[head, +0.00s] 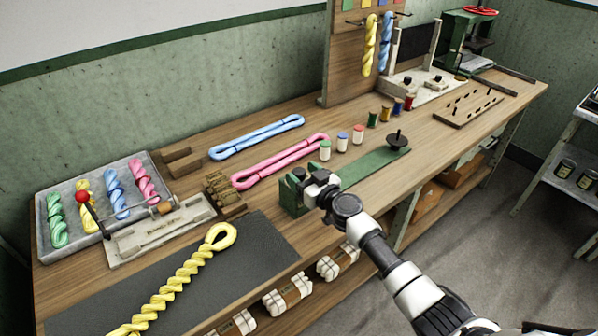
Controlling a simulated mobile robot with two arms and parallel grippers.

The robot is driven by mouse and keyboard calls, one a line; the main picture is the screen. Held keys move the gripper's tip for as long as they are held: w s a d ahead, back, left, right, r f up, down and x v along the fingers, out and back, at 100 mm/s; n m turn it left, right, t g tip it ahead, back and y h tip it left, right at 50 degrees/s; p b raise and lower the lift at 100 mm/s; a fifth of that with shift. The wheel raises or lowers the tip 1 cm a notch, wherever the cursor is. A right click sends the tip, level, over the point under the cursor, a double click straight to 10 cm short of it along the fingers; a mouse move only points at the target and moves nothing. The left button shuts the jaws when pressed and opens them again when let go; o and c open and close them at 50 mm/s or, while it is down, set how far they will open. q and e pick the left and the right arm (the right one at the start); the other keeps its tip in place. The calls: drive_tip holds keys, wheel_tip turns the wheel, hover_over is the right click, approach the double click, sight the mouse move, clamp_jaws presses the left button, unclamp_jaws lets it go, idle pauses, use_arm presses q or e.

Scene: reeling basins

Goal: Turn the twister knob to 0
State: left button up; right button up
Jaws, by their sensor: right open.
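The twister appears to be the green device near the bench's front edge, with a green box (289,199) at its left end and a long green base (365,167) running right. A black disc on a post (397,139) stands at its far end. My right gripper (308,181) is at the green box, its white and black body covering much of it. It is open, but its fingers are hard to make out. The knob and its setting are hidden or too small to tell, and I cannot tell whether the fingers touch it. My left gripper is out of view.
Pink (283,160) and blue (256,137) skeins lie behind the twister. Small jars and spools stand in a row behind its base. A dark mat (255,250) with a yellow twisted skein (180,280) lies left. A grey tray (48,250) holds several skeins.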

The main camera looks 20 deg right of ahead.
drive_tip(key=shift+x, duration=0.95)
